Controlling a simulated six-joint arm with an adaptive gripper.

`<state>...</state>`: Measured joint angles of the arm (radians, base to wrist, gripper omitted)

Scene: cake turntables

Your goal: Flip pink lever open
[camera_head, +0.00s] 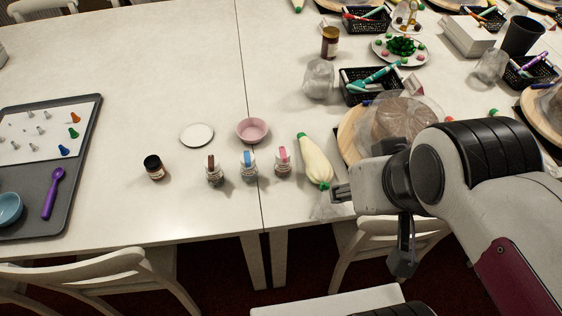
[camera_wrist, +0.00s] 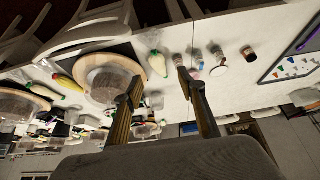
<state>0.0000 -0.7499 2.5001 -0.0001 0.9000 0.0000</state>
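A small clear jar with a pink lever on top (camera_head: 283,160) stands upright on the table, at the right end of a row of three lever jars. The lever's exact angle is too small to tell. A jar with a blue lever (camera_head: 248,163) and one with a brown lever (camera_head: 214,170) stand to its left. My gripper (camera_head: 340,193) is to the right of the pink-lever jar, near the table's front edge, apart from it. In the wrist view the gripper (camera_wrist: 160,80) is open, with nothing between its fingers.
A white piping bag with a green end (camera_head: 315,161) lies between the pink-lever jar and my gripper. A pink bowl (camera_head: 252,130) and a white disc (camera_head: 197,135) lie behind the jars. A dark-lidded jar (camera_head: 154,168) stands left. A wooden turntable (camera_head: 350,135) is at right.

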